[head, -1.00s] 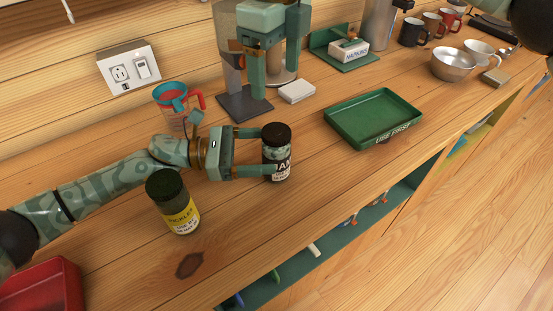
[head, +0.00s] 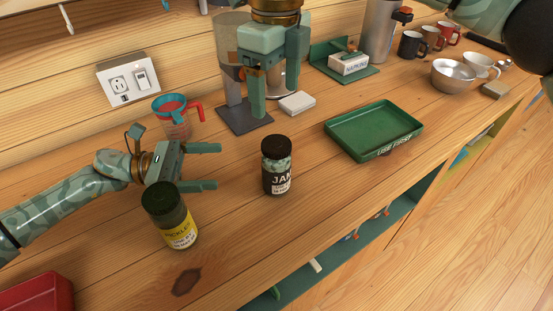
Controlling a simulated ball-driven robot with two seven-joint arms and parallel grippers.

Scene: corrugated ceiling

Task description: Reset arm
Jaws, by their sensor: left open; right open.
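My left gripper (head: 212,166) is open and empty above the counter, its fingers pointing right toward the jam jar (head: 277,172) but apart from it. The jam jar stands upright with a dark lid. A pickle jar (head: 176,226) with a yellow label stands upright in front of my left gripper and hides a little of it. My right gripper (head: 276,102) is open, pointing down at the back of the counter, in front of a dispenser-like appliance (head: 229,85). Nothing shows between its fingers.
A green tray (head: 374,131) lies empty to the right. A measuring cup (head: 172,117) stands behind my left gripper. A red container (head: 37,294) is at lower left. A white block (head: 297,103), a napkin holder (head: 349,62) and a metal bowl (head: 453,75) stand further back. The middle front counter is clear.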

